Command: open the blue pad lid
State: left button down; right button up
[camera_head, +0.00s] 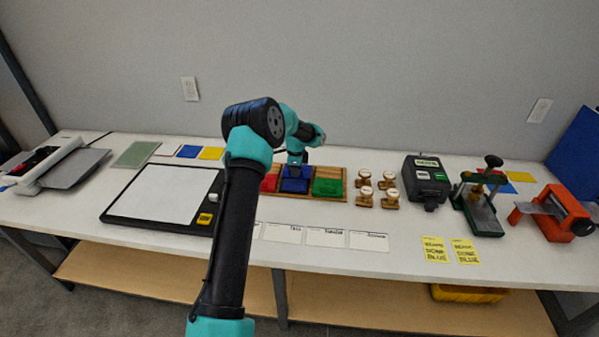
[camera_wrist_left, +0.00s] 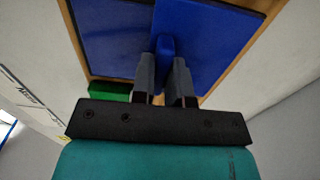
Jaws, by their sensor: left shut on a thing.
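The blue pad (camera_head: 296,184) sits in the wooden tray between the red pad (camera_head: 269,182) and the green pad (camera_head: 328,187). My left gripper (camera_head: 296,163) is over the blue pad, pointing down. In the left wrist view, its two fingers (camera_wrist_left: 165,62) are shut on a small blue tab (camera_wrist_left: 166,44) of the blue lid (camera_wrist_left: 208,38). A second blue surface (camera_wrist_left: 108,38) shows on the left of that view. I cannot tell how far the lid is raised. My right gripper is not in view.
Several wooden stamps (camera_head: 365,190) stand right of the tray. A black board with white paper (camera_head: 165,197) lies to the left. White cards (camera_head: 325,237) lie in front. A black box (camera_head: 426,180) and a green press (camera_head: 480,205) are further right.

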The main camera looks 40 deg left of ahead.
pick_arm(q)
jog(key=c, duration=1.1)
grip_release()
jog(key=shift+r, duration=0.1)
notch_tip(320, 180, up, 17)
jog(key=shift+r, duration=0.15)
